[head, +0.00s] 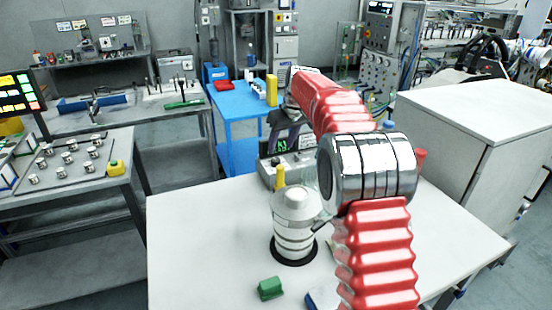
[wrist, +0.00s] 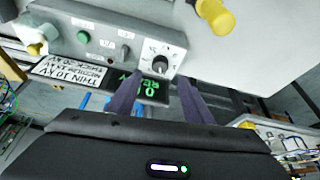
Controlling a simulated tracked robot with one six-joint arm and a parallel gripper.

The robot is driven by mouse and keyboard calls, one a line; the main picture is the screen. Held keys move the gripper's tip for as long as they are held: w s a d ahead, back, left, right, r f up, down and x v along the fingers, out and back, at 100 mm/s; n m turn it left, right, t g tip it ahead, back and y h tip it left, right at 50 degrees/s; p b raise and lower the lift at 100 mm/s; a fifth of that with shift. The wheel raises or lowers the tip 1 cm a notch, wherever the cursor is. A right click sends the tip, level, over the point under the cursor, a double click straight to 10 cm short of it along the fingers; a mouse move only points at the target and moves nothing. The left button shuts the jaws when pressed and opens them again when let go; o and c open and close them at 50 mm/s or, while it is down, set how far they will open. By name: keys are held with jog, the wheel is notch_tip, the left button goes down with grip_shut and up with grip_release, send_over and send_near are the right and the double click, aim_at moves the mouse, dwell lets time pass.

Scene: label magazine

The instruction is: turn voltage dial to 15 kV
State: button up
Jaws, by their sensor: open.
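The grey control box (wrist: 100,35) appears upside down in the wrist view, with a dark voltage dial (wrist: 160,62) on a white scale plate. The dial's exact setting is too small to read. A green-lit display (wrist: 152,87) sits beside the dial, partly hidden by my gripper; its digits are unclear. My gripper (wrist: 161,80) is open and empty, its two dark fingers pointing towards the dial, one on each side in the picture. I cannot tell whether they touch it. In the head view the box (head: 302,172) stands on the white table, partly behind my red arm.
A placard (wrist: 70,72) with voltage text lies by the box. A yellow-ended object (wrist: 215,15) is close to it. On the white table (head: 195,230) stand a steel cylinder (head: 294,225), a green block (head: 270,288) and a blue item (head: 318,300). The table's left part is clear.

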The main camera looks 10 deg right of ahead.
aim_at(275, 160)
jog(key=x, duration=0.8)
jog(key=shift+r, duration=0.1)
jog(key=c, duration=0.9)
jog(key=shift+a, duration=0.2)
jog(key=shift+c, duration=0.6)
jog(key=shift+d, duration=0.15)
